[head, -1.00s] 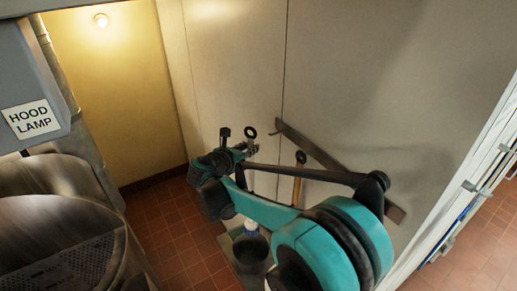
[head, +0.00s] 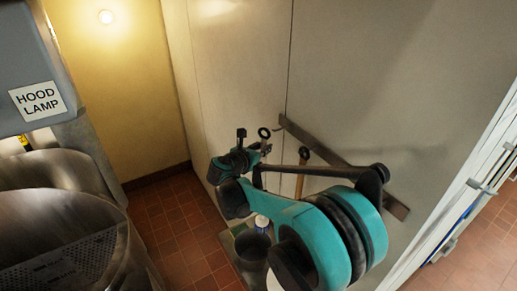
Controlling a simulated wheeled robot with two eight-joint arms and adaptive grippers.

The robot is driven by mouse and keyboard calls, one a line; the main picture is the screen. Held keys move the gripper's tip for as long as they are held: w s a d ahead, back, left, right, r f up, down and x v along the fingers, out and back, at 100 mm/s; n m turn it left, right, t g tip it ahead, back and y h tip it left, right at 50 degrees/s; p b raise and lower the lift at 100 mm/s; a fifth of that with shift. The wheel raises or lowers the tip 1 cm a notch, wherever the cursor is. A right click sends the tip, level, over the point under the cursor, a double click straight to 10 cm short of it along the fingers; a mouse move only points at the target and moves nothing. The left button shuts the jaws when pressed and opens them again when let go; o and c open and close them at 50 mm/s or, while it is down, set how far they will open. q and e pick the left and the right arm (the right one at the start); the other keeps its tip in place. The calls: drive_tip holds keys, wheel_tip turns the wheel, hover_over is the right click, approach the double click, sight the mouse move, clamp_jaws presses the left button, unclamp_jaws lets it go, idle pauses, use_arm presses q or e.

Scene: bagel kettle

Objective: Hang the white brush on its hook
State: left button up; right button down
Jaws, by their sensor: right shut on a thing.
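My right gripper (head: 256,152) is shut on a thin tool with a black ring (head: 264,133) at its top, which I take to be the white brush. The ring stands just left of the dark wall rail (head: 340,165) in the picture; I cannot tell the gap in depth. A small white and blue part (head: 262,222) shows below my arm and may be the brush's lower end. My arm hides the middle of the tool. The hooks on the rail are too small or hidden to make out. My left gripper is not in view.
A tool with a wooden handle (head: 302,178) and dark top hangs by the rail, partly behind my arm. A dark bucket (head: 252,246) stands below. A large steel kettle (head: 62,235) and the hood lamp box (head: 30,70) fill the left. Tiled floor lies between.

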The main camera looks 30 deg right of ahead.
drive_tip(key=shift+w+d+f+b, duration=0.1)
drive_tip(key=shift+d+f+b, duration=0.1)
drive_tip(key=shift+d, duration=0.75)
drive_tip(key=shift+w+d+f+b, duration=0.1)
drive_tip(key=shift+d+f+b, duration=0.1)
drive_tip(key=shift+d, duration=0.7)
drive_tip(key=shift+d+f+b, duration=0.1)
drive_tip(key=shift+d+f, duration=0.1)
drive_tip(key=shift+d, duration=0.75)
drive_tip(key=c, duration=1.3)
unclamp_jaws()
